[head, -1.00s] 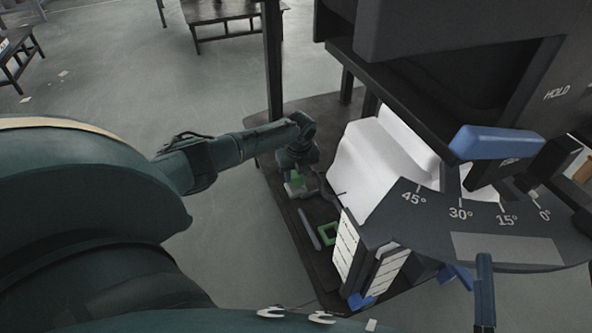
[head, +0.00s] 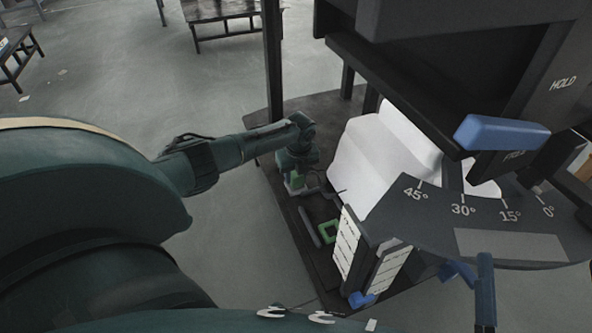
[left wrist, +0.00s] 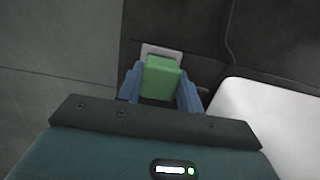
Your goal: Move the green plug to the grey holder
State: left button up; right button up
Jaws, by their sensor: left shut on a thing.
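The green plug (left wrist: 162,78) sits between the two blue fingers of my left gripper (left wrist: 160,92), which is shut on it. In the head view the green plug (head: 298,181) shows as a small patch at my left gripper (head: 294,186), low over the dark board. A light grey piece, seemingly the grey holder (left wrist: 161,49), lies right at the plug's far end in the left wrist view. I cannot tell whether the plug is in it or just above it. My right gripper is not in view.
A green square frame (head: 328,231) and a grey bar (head: 309,226) lie on the dark board nearer to me. A white padded block (head: 372,155) stands close on the right. A dark machine with an angle scale (head: 480,210) and blue handle (head: 500,132) fills the right side.

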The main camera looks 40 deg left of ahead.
pick_arm(q)
jog(key=shift+f, duration=0.2)
jog(key=o, duration=1.2)
